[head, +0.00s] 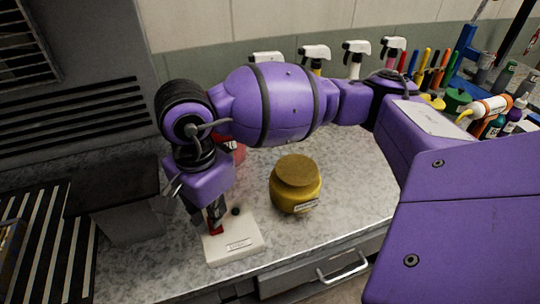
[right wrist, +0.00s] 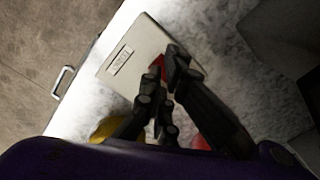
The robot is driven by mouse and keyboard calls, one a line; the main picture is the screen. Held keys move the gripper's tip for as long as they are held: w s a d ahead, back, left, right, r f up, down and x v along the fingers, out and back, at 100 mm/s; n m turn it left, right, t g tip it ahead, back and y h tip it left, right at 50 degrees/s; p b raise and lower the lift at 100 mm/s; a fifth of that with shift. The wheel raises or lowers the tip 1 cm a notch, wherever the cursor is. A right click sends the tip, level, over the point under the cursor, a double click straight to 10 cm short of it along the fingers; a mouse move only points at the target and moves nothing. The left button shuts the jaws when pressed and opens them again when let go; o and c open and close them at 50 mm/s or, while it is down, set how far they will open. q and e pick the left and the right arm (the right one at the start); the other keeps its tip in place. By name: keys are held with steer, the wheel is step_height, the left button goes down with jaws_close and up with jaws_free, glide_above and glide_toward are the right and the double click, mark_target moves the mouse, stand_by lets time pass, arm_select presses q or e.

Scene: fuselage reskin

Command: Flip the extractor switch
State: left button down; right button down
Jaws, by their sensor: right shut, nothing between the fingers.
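The extractor switch is a white plate (head: 233,246) with a label, on the worktop near its front edge. A red part (head: 216,228) and a small dark knob (head: 236,211) show on it. In the right wrist view the white plate (right wrist: 133,58) lies beyond my fingers, and the red part (right wrist: 158,66) shows at the fingertips. My right gripper (head: 212,222) is shut and empty, pointing down at the red part. I cannot tell whether it touches. The fingers hide some of the red part. My left gripper is not in view.
A yellow jar (head: 296,186) stands right of the switch. A red object (head: 238,152) is partly hidden behind my arm. Spray bottles (head: 315,58) and several tools line the back. A dark vented unit (head: 75,110) stands left. The worktop (head: 345,195) right of the jar is clear.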

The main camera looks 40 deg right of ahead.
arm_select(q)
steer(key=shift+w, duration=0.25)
arm_select(e)
steer(key=shift+f, duration=0.1)
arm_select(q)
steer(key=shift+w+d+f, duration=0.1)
arm_select(e)
steer(key=shift+f, duration=0.2)
arm_select(q)
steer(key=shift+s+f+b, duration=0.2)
steer(key=shift+b, duration=0.1)
arm_select(e)
steer(key=shift+f, duration=0.25)
steer(key=shift+f, duration=0.25)
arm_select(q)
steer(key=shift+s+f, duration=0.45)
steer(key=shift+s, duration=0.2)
arm_select(e)
steer(key=shift+f, duration=0.1)
